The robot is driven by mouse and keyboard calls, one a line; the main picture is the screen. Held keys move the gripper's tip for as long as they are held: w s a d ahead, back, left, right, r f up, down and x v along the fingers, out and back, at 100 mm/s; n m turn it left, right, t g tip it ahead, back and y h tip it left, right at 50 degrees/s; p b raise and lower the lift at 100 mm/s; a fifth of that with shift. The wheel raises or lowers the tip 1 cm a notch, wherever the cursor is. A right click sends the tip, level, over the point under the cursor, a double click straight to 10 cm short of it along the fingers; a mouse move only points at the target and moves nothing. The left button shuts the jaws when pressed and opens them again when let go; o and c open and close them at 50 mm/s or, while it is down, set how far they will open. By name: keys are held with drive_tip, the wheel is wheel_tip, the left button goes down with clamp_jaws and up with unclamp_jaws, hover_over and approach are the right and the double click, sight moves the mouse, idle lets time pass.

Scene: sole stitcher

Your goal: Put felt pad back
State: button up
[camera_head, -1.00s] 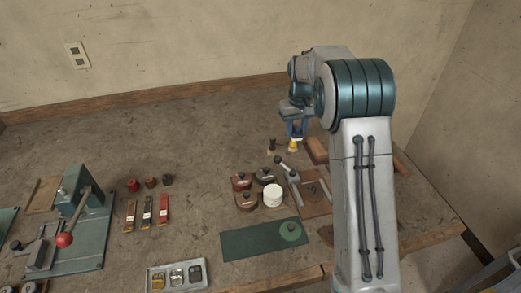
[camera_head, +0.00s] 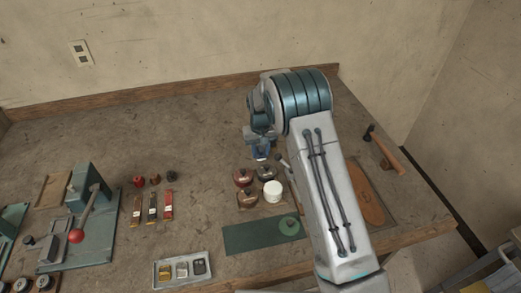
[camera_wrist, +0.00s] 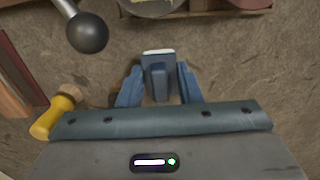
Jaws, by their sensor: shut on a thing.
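My gripper (camera_head: 261,152) hangs in the air above the workbench, behind the group of round containers. In the wrist view, its two blue fingers (camera_wrist: 158,88) are closed on a small blue-grey block with a white strip along its far edge. I take this block to be the felt pad (camera_wrist: 158,65); its white strip also shows faintly at the fingertips in the head view. Part of the block is hidden between the fingers.
A black ball-ended tool (camera_wrist: 88,32) and a yellow handle (camera_wrist: 45,118) lie close to my gripper. A green mat (camera_head: 245,240) with a green disc (camera_head: 289,226) is nearer. The bench's back left is clear.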

drive_tip(key=shift+f, duration=0.5)
drive_tip(key=shift+f, duration=0.2)
drive_tip(key=o, duration=0.9)
drive_tip(key=shift+o, duration=0.2)
drive_tip(key=shift+r, duration=0.1)
